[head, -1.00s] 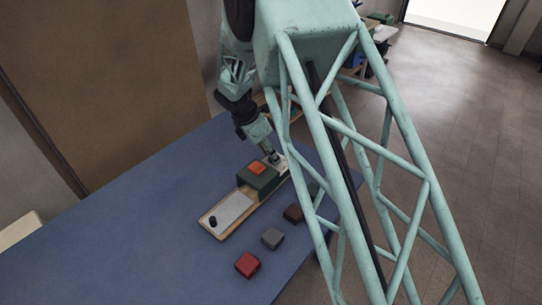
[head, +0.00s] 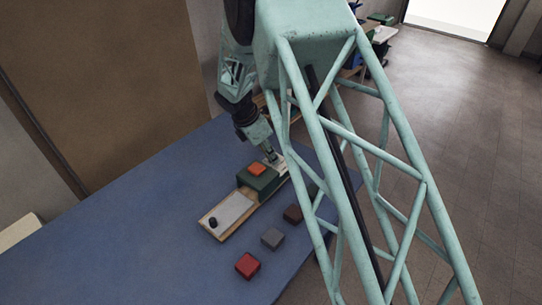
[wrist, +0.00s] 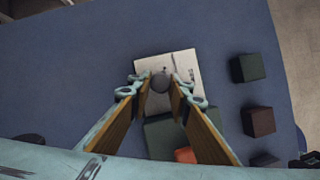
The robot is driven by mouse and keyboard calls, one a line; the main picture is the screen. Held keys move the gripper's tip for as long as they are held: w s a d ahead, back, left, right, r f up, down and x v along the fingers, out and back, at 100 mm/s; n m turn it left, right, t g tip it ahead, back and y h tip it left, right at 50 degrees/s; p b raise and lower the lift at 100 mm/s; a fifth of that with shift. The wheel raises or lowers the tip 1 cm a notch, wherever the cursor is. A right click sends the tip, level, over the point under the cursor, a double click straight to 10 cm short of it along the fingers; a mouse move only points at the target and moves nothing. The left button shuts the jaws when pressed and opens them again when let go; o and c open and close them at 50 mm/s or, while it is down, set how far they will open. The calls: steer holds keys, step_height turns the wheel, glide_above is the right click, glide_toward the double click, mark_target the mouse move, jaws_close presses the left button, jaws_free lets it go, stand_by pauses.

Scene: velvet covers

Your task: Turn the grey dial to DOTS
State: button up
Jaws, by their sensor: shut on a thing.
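The grey dial (wrist: 160,83) shows in the wrist view between the tips of my gripper (wrist: 160,86), whose two fingers are shut on it from left and right. It sits at a white plate (wrist: 180,62) with small dark markings, too small to read. In the head view my gripper (head: 272,157) points down at the far end of a wooden board (head: 233,224); the dial cannot be made out there. I cannot tell where the dial points.
Beside the dial is a dark green box (head: 262,185) with an orange-red button (head: 257,169). A black knob (head: 213,222) stands on a pale plate at the board's near end. Red (head: 247,265), grey (head: 272,238) and dark brown (head: 292,213) blocks lie to the right. The left of the blue table is clear.

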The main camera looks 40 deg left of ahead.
steer(key=shift+m, duration=0.3)
steer(key=m+h+p, duration=0.1)
steer(key=m, duration=0.1)
steer(key=m+g+p, duration=0.1)
steer(key=m+p, duration=0.1)
steer(key=shift+w+a+h, duration=0.15)
steer(key=shift+h, duration=0.25)
steer(key=m+g, duration=0.1)
steer(key=m, duration=0.2)
steer(key=m+g+h+p, duration=0.1)
steer(key=m, duration=0.2)
steer(key=shift+w+m+p, duration=0.15)
steer(key=shift+m+p, duration=0.15)
steer(key=shift+m, duration=0.1)
steer(key=m+g, duration=0.1)
steer(key=m, duration=0.2)
steer(key=m+g, duration=0.1)
steer(key=m, duration=0.2)
steer(key=shift+w+g, duration=0.2)
steer(key=shift+g, duration=0.2)
steer(key=m+g, duration=0.1)
steer(key=m, duration=0.2)
steer(key=m+g+y, duration=0.1)
steer(key=m, duration=0.2)
steer(key=shift+w, duration=0.1)
steer(key=shift+m+y, duration=0.3)
steer(key=o, duration=0.9)
steer(key=shift+c, duration=0.2)
